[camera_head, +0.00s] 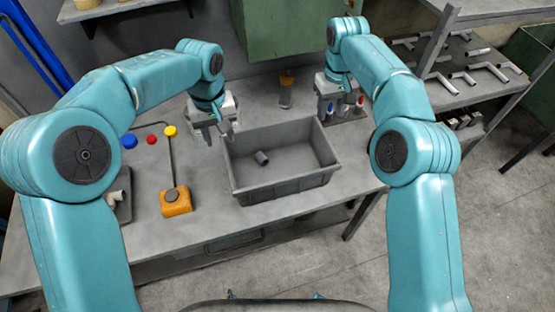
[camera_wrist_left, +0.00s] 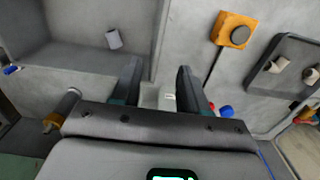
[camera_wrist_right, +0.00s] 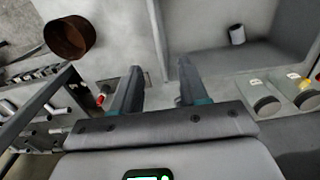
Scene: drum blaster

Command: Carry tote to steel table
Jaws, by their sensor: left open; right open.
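The tote, a grey open bin (camera_head: 285,186), stands on the grey workbench (camera_head: 222,213). A small grey pipe piece (camera_head: 262,157) lies inside it and shows in the left wrist view (camera_wrist_left: 114,40) and right wrist view (camera_wrist_right: 236,34). My left gripper (camera_head: 229,134) is open at the tote's left end; in the left wrist view its fingers (camera_wrist_left: 157,74) lie on either side of the tote's end wall. My right gripper (camera_wrist_right: 160,74) is open at the tote's right end, its fingers on either side of that wall. Contact with the walls cannot be told. No surface is clearly identifiable as the steel table.
An orange box (camera_head: 176,203) with a bent rod and colored buttons (camera_head: 152,139) stand left of the tote. A rack with pipe pieces (camera_head: 485,72) is at the right. A brown round container (camera_wrist_right: 70,38) appears in the right wrist view.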

